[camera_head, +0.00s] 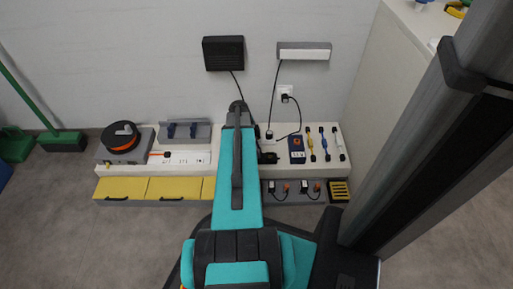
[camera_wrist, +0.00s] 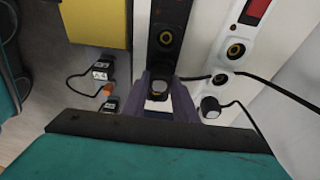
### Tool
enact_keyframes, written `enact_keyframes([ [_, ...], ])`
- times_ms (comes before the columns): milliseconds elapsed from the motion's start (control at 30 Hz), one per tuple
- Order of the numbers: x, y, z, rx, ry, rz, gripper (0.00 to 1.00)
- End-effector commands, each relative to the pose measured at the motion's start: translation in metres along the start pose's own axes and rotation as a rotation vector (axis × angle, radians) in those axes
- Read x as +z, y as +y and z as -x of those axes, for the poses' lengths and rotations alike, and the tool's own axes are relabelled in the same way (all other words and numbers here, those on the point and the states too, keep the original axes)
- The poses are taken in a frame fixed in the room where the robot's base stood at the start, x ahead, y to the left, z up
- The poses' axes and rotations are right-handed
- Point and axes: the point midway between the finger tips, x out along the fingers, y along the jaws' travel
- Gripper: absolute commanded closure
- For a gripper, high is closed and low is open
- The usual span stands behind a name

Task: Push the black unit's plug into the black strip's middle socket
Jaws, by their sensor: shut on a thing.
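The black unit (camera_head: 223,53) is mounted on the wall at upper middle in the head view, and its cord drops behind my arm. The black strip (camera_wrist: 150,25) runs up the middle of the wrist view. One round socket (camera_wrist: 165,38) shows clear ahead of my fingers, with another part at the top edge. My gripper (camera_wrist: 160,90) is shut on a small plug (camera_wrist: 156,104) with a pale back, close over the strip. The plug's front is hidden, so I cannot tell whether it touches a socket. In the head view my arm covers the gripper.
A yellow drawer (camera_head: 175,188) is at left. A white unit (camera_head: 303,50) hangs on the wall. Small plugs lie on the grey lower shelf.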

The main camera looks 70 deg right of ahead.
Motion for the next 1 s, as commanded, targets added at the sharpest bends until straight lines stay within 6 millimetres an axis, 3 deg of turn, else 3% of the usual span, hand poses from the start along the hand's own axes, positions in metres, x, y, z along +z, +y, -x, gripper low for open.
enact_keyframes([
  [300, 0.000, 0.000, -0.001, 0.000, 0.000, 0.000, 0.99],
  [333, 0.000, 0.000, -0.001, 0.000, 0.000, 0.000, 0.73],
  [467, 0.001, 0.000, -0.001, 0.000, 0.000, 0.000, 0.52],
  [767, 0.001, 0.000, -0.001, 0.000, 0.000, 0.000, 0.52],
  [1000, 0.000, 0.000, 0.013, 0.000, 0.000, 0.001, 0.52],
])
